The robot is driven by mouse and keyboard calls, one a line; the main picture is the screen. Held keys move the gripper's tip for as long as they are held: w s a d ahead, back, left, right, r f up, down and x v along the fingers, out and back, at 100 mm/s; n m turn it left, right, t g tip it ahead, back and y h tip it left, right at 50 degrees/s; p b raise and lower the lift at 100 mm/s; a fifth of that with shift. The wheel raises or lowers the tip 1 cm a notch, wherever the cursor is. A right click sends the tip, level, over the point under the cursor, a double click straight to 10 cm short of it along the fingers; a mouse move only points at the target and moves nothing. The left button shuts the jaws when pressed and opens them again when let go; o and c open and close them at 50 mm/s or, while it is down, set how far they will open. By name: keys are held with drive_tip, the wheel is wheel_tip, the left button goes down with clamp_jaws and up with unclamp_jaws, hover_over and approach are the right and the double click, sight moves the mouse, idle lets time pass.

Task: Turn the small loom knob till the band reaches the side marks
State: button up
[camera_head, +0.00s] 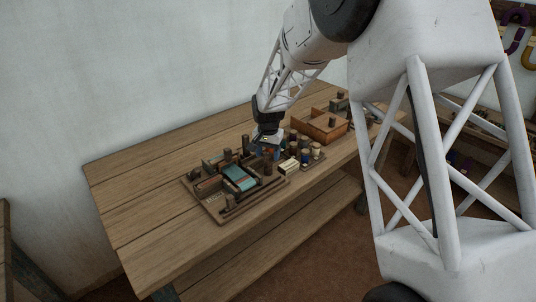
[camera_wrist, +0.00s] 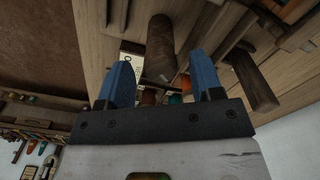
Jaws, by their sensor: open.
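The small loom (camera_head: 238,184) lies on the wooden table, with a teal and reddish band (camera_head: 240,177) across its middle. Several dark upright wooden pegs stand on the loom. My gripper (camera_head: 268,141) is above the loom's far right side, pointing down. In the wrist view my gripper (camera_wrist: 163,70) is open, its two blue fingers apart. A brown round wooden post (camera_wrist: 160,46) shows in the gap between the fingers, beyond their tips. A darker post (camera_wrist: 251,80) stands right of the fingers. I cannot tell which post is the knob. The side marks are too small to make out.
Several spools (camera_head: 309,154) stand on the table right of the loom, close to it. A wooden box (camera_head: 322,127) stands behind them. The table's (camera_head: 135,190) left part is clear. A white wall (camera_head: 130,70) runs behind it.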

sight(269, 155)
drive_tip(key=shift+r, duration=3.6)
drive_tip(key=shift+d+r, duration=0.1)
drive_tip(key=shift+s+d+r, duration=0.2)
drive_tip(key=shift+s, duration=0.05)
drive_tip(key=s+d+r+n+t, duration=0.1)
drive_tip(key=s+d+r, duration=0.65)
drive_tip(key=s, duration=0.25)
drive_tip(key=s+d+r, duration=0.6)
drive_tip(key=s+d, duration=0.2)
drive_tip(key=s, duration=0.3)
drive_tip(key=s+d+n, duration=0.1)
drive_tip(key=s+d, duration=0.3)
drive_tip(key=s, duration=0.8)
drive_tip(key=s+d+f+n+t, duration=0.1)
drive_tip(key=s+d, duration=0.3)
drive_tip(key=s, duration=0.9)
drive_tip(key=shift+s+d+f+t, duration=0.15)
drive_tip(key=shift+s+d+t, duration=0.05)
drive_tip(key=shift+t, duration=0.1)
